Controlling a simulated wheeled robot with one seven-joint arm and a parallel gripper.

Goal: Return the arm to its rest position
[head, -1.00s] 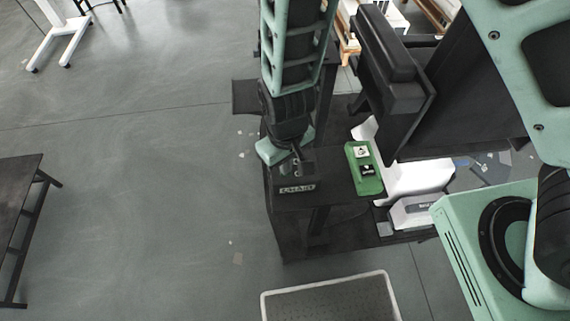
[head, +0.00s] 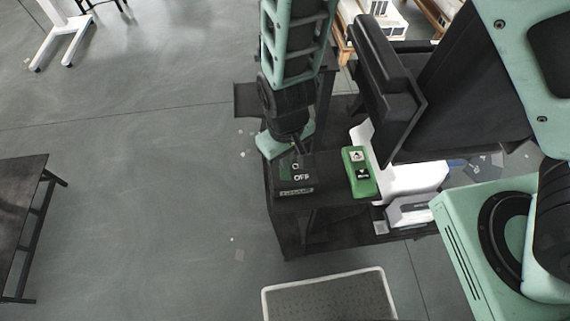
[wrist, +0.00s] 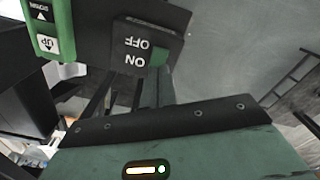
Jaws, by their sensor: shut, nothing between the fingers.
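My arm comes down from the top of the head view. My gripper (head: 297,147), with its mint-green hand and dark end, is above the back of a black switch box (head: 296,186). It looks apart from the box, and its fingertips are hard to make out; it is shut and empty. The box has a white "OFF" label facing up. In the wrist view the same box (wrist: 146,44) shows "ON" and "OFF" upside down, beyond the green and black hand edge at the bottom.
A green control box (head: 361,172) with up and down buttons stands right of the switch box, also in the wrist view (wrist: 47,28). A grey mat (head: 330,300) lies in front. A dark table (head: 22,200) stands left; floor between is clear.

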